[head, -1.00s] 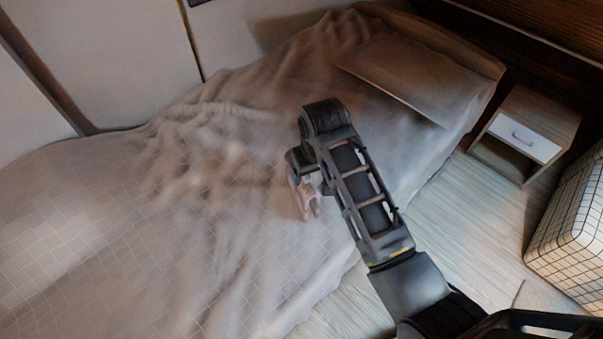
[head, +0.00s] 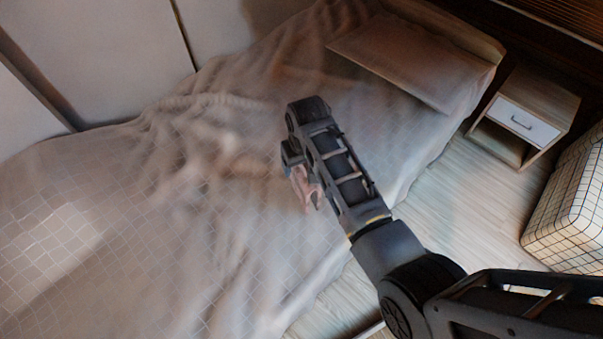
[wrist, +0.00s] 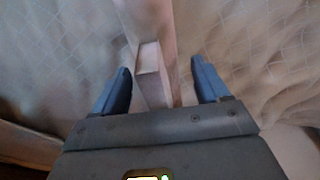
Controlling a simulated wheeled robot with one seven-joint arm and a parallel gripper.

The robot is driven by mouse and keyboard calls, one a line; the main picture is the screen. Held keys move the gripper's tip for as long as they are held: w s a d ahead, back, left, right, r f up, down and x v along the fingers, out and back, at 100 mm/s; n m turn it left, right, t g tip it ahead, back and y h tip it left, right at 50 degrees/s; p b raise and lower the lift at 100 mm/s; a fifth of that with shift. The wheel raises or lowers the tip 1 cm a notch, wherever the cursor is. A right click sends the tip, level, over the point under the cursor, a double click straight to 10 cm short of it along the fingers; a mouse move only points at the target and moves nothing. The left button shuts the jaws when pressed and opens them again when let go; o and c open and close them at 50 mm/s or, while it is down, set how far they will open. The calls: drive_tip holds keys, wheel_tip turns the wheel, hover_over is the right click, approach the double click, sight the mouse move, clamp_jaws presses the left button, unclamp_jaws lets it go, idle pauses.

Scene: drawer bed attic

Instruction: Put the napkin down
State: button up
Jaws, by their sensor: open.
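The napkin (head: 304,187) is a small pinkish folded cloth below the end of my arm, over the bed (head: 70,220), in the head view. In the wrist view the napkin (wrist: 152,72) is a pale pink strip running up between my fingers. My gripper (wrist: 161,76) is open, with a blue-grey finger on each side of the napkin and a visible gap to each. In the head view my gripper (head: 298,170) is small and partly hidden by my arm. I cannot tell whether the napkin rests fully on the bedcover.
The bed has a rumpled, checked beige cover and a flat pillow (head: 400,60) at its upper right. A bedside table (head: 525,118) with a white drawer and a checked box-like seat (head: 570,205) stand to the right. Wooden floor (head: 450,190) lies between them and the bed.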

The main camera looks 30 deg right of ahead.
drive_tip(key=shift+f, duration=0.15)
drive_tip(key=c, duration=1.3)
clamp_jaws()
